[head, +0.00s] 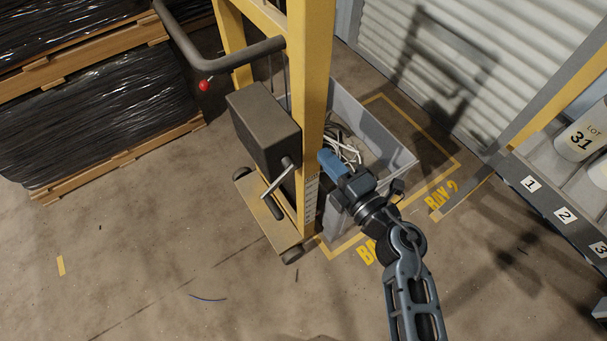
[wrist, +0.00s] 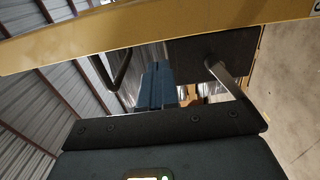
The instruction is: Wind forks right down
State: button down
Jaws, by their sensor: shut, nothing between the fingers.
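A yellow lift truck's mast (head: 312,100) stands in the middle of the head view. A dark winch box (head: 262,125) is fixed to it, with a grey crank (head: 279,178) and dark grip on its side. My gripper (head: 327,158) is shut and empty, its blue fingers just right of the mast, apart from the crank. In the wrist view the blue fingers (wrist: 154,82) point toward a dark box (wrist: 205,48) and a bent grey bar (wrist: 227,75), probably the winch and crank. The forks are hidden behind the mast and a grey bin (head: 372,120).
The grey bin holds loose cables (head: 345,150) and stands by yellow bay markings (head: 440,195). Black wrapped bundles on pallets (head: 95,110) are at left. A numbered rack (head: 560,210) is at right. Floor at lower left (head: 150,260) is mostly clear.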

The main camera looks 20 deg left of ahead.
jog(key=v, duration=0.8)
jog(key=shift+s+a+r, duration=0.15)
jog(key=shift+s+r, duration=0.05)
jog(key=shift+r, duration=0.2)
